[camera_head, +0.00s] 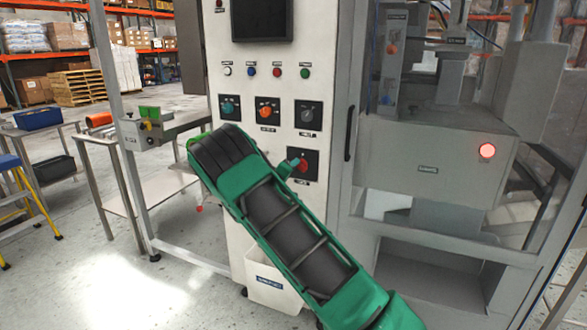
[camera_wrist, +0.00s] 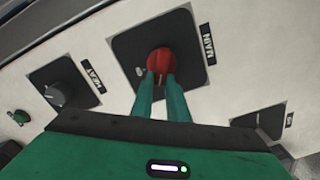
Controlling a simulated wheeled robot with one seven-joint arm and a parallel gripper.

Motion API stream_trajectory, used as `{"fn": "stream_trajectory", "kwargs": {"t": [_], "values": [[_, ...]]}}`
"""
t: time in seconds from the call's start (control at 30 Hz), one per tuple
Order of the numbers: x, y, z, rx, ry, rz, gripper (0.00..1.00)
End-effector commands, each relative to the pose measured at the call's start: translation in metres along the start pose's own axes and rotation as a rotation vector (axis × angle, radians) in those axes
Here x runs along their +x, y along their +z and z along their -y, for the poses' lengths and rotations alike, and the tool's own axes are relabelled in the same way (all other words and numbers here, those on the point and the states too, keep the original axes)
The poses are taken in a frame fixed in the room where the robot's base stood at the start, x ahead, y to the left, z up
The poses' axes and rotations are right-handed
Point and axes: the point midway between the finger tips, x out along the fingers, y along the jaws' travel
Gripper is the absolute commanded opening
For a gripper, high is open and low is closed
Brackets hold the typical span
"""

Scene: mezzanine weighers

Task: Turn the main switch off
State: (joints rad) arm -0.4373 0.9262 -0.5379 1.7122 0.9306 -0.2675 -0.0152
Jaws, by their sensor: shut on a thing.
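The main switch is a red rotary knob (camera_wrist: 161,58) on a dark square plate, with the label MAIN beside it in the wrist view. In the head view its plate (camera_head: 309,162) is the lowest one on the white control panel. My gripper (camera_wrist: 160,77) is shut on the red knob, with one green finger on each side of it. In the head view my green arm reaches up from the lower right, and the gripper fingers (camera_head: 286,168) meet the knob from the left. The fingers partly cover the knob, and I cannot read its setting.
A glazed machine bay with a lit red lamp (camera_head: 487,151) stands right.

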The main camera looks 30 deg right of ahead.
Motion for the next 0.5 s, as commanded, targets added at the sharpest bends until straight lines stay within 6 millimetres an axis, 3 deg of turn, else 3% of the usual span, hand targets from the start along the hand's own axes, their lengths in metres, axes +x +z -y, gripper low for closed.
{"fn": "stream_trajectory", "kwargs": {"t": [0.03, 0.5], "values": [[-0.0038, -0.0072, 0.0064, -0.038, -0.009, -0.014, 0.0], [-0.0048, -0.0062, 0.0162, -0.4, -0.01, -0.018, 0.0]]}}
